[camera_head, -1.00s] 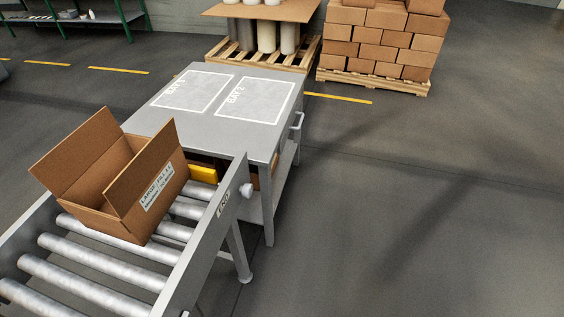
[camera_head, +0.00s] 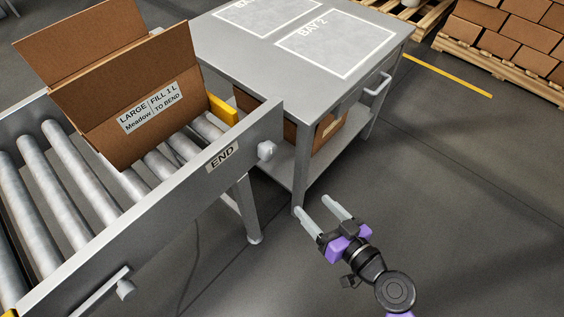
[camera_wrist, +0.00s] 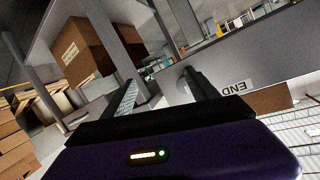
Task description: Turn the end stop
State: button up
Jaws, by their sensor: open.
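The yellow end stop (camera_head: 223,110) shows at the conveyor's far end, just beyond the open carton. A pale round knob (camera_head: 266,150) is on the outer side of the conveyor rail, beside the END label (camera_head: 222,155). My gripper (camera_head: 314,205) is open and empty, out over the floor to the lower right of the knob, apart from it. In the wrist view, the two fingers (camera_wrist: 160,92) are spread and the END label (camera_wrist: 234,87) appears upside down to their right. I cannot make out the knob clearly there; a finger may cover it.
An open brown carton (camera_head: 145,95) stands on the rollers (camera_head: 60,155). A lever handle (camera_head: 124,289) is on the nearer rail. A grey table (camera_head: 245,45) with a side handle (camera_head: 378,85) stands past the conveyor end. Open floor (camera_head: 470,190) lies to the right.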

aim_at(271, 154)
jog(key=shift+w+a+r+n+g+y+b, duration=0.2)
jog(key=shift+w+a+r+n+y+b, duration=0.55)
jog(key=shift+w+a, duration=1.3)
jog(key=shift+w+a+r+n+g+y+b, duration=0.4)
jog(key=shift+w+a+r+y, duration=0.65)
jog(key=shift+w+a, duration=1.05)
jog(key=shift+w+a+r+n+y+b, duration=0.45)
jog(key=shift+w+a+r+n+y, duration=0.4)
jog(key=shift+w+a, duration=1.2)
jog(key=c, duration=1.4)
jog(key=shift+o, duration=0.2)
